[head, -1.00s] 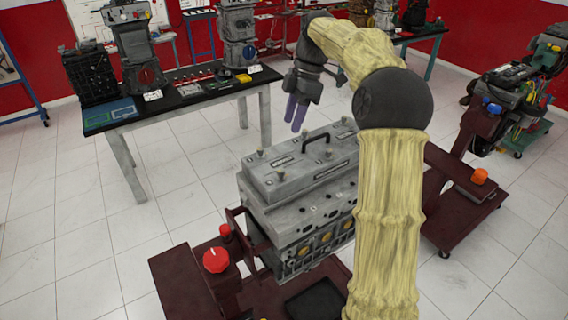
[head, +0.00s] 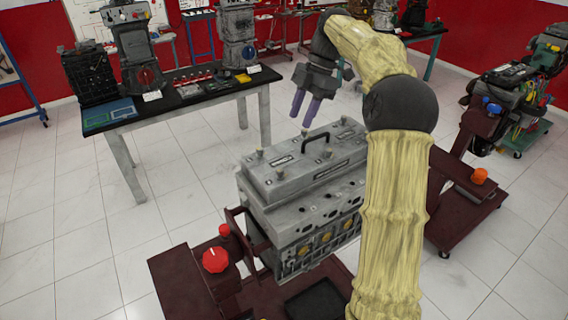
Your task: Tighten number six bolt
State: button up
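The grey engine block (head: 300,215) sits on a dark red stand, with a grey cover (head: 290,180) on top. Several bolts with pale heads stand on the cover, among them one at the back left (head: 260,152), one near the handle (head: 305,133), one at the front (head: 327,153) and one at the right (head: 344,121). Their number marks are too small to read, so I cannot tell which is number six. My gripper (head: 300,120) hangs in the air above the cover's far side. Its two purple fingers point down, stand apart and hold nothing visible.
A black handle (head: 315,143) rises from the cover. A red knob (head: 215,260) is on the stand's left arm. A bench (head: 180,95) with engine parts stands behind. Another engine on a stand (head: 515,85) is at the right. My arm hides part of the engine's right side.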

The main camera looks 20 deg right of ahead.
aim_at(281, 169)
jog(key=p+x, duration=0.1)
jog(key=x, duration=1.2)
jog(key=shift+s+a+f, duration=0.1)
jog(key=shift+s+f, duration=0.15)
jog(key=shift+f, duration=0.05)
jog(key=shift+a+f+p, duration=0.1)
jog(key=shift+f+p, duration=0.2)
jog(key=shift+f, duration=0.25)
jog(key=shift+c, duration=0.2)
grip_shut()
